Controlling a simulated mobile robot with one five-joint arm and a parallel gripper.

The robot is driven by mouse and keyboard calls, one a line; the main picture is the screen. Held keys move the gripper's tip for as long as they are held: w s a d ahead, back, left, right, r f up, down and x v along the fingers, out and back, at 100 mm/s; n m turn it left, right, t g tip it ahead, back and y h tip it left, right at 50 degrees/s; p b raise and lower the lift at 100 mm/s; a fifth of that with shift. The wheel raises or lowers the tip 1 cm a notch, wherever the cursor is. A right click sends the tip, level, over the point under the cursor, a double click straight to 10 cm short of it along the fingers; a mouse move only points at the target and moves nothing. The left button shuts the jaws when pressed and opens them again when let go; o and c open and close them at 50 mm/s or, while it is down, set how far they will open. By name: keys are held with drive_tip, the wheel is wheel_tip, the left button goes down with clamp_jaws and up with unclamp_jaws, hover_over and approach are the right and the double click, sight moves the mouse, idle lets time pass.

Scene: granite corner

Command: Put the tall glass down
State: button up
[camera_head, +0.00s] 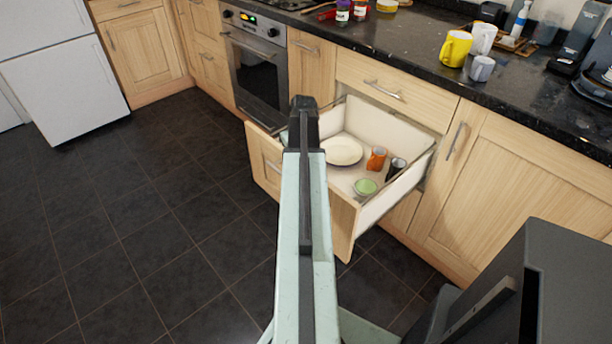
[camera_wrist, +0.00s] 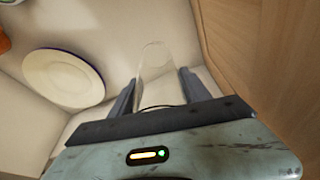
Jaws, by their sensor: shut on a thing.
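In the wrist view, my gripper (camera_wrist: 155,95) is shut on a tall clear glass (camera_wrist: 156,62), which stands out between the two fingers. The pale inside of the open drawer lies behind and around the glass. I cannot tell whether the glass touches the drawer floor. In the head view, my arm reaches to the left part of the open drawer (camera_head: 347,225) and hides the gripper's fingertips and most or all of the glass.
The drawer holds a white plate (camera_head: 342,151), an orange mug (camera_head: 377,158), a dark mug (camera_head: 396,168) and a green bowl (camera_head: 365,187). The plate (camera_wrist: 63,78) lies left of the glass in the wrist view. The dark counter (camera_head: 440,70) above bears a yellow mug (camera_head: 455,48) and other items.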

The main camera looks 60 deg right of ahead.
wheel_tip(320, 180, down, 6)
drive_tip(key=b, duration=0.4)
drive_tip(key=shift+r, duration=0.3)
drive_tip(key=shift+f, duration=0.2)
drive_tip(key=o, duration=1.6)
drive_tip(key=shift+r, duration=0.1)
drive_tip(key=p+v, duration=1.2)
drive_tip(key=shift+s+a+r, duration=0.1)
drive_tip(key=shift+r, duration=0.05)
